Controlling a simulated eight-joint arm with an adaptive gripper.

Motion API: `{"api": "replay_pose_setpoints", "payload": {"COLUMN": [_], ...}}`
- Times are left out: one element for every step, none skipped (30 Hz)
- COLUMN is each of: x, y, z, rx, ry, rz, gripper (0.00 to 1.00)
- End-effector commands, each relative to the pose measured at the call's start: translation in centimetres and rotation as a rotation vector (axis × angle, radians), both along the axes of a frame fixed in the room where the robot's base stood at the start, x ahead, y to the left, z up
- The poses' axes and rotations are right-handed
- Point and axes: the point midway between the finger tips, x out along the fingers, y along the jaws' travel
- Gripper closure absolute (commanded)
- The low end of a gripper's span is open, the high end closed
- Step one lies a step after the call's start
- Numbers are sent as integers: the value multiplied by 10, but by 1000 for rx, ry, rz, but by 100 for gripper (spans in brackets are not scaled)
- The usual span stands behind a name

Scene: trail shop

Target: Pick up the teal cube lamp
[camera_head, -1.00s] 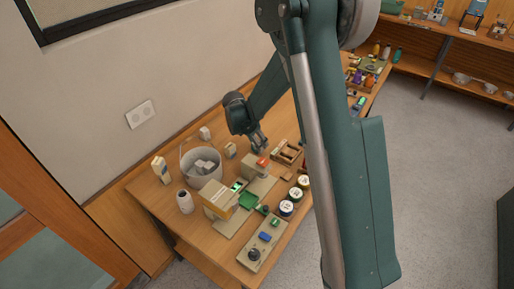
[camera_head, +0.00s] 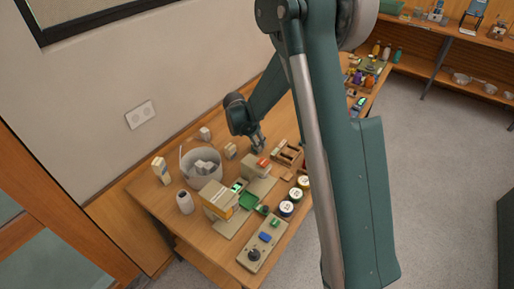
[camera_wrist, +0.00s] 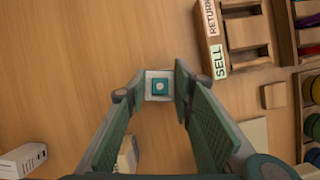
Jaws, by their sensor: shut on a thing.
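The teal cube lamp (camera_wrist: 160,87) is a small block with a teal square face and a pale round spot at its centre, framed by a pale grey border. In the wrist view it sits between the fingertips of my gripper (camera_wrist: 159,84), which is shut on it. The lamp cannot be made out there. I cannot tell whether it touches the table.
A wooden tray with RETURN and SELL labels (camera_wrist: 215,45) lies right of the gripper. Bare wood (camera_wrist: 65,60) lies left of the gripper.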

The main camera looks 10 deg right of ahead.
Motion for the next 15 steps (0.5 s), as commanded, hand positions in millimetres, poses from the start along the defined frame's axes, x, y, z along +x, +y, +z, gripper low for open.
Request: {"api": "replay_pose_setpoints", "payload": {"x": [0,0,0,0,0,0,0,0,0,0,0,0,0,0,0], "y": [0,0,0,0,0,0,0,0,0,0,0,0,0,0,0], "z": [0,0,0,0,0,1,2,2,4,5,7,9,12,15,18], "rx": [0,0,0,0,0,0,0,0,0,0,0,0,0,0,0], "ry": [0,0,0,0,0,0,0,0,0,0,0,0,0,0,0], "rz": [0,0,0,0,0,0,0,0,0,0,0,0,0,0,0], "gripper": [88,88,88,88,88,88,88,88,88,88,88,88,88,88,88]}}
